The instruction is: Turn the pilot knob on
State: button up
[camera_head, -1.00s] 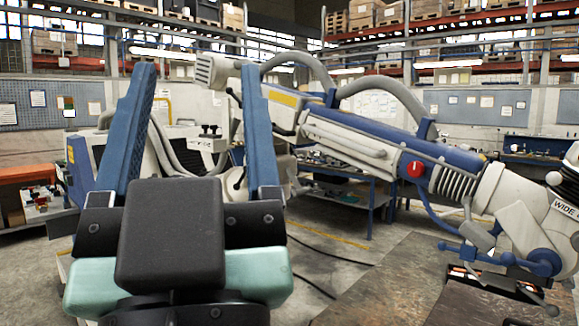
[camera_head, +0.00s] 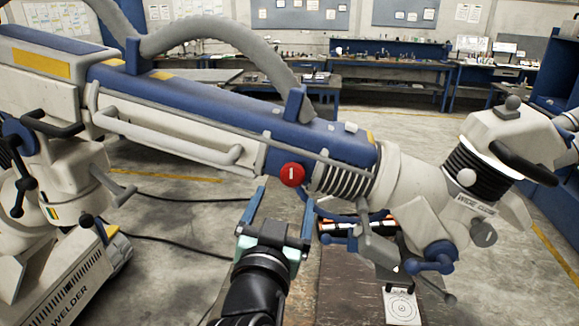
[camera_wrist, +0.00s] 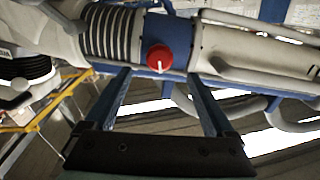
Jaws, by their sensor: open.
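The knob also shows in the wrist view (camera_wrist: 160,58), above and between the finger ends. My gripper (camera_head: 283,202) is open, with two blue fingers spread apart, just below the knob in the head view. In the wrist view the gripper (camera_wrist: 153,80) has nothing between its fingers. The fingers do not appear to touch the knob.
A ribbed collar (camera_head: 342,182) and a jointed head marked WIDE (camera_head: 470,195) lie right of the knob. A white handle rail (camera_head: 165,130) runs along the arm at left. A dark table (camera_head: 345,285) is below. Workbenches (camera_head: 390,75) stand far behind.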

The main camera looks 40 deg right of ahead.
aim_at(292, 178)
jog(key=p+x, duration=0.3)
jog(key=x, duration=0.4)
jog(key=shift+w+d+r, duration=0.2)
jog(key=shift+d, duration=0.15)
jog(key=c, duration=1.4)
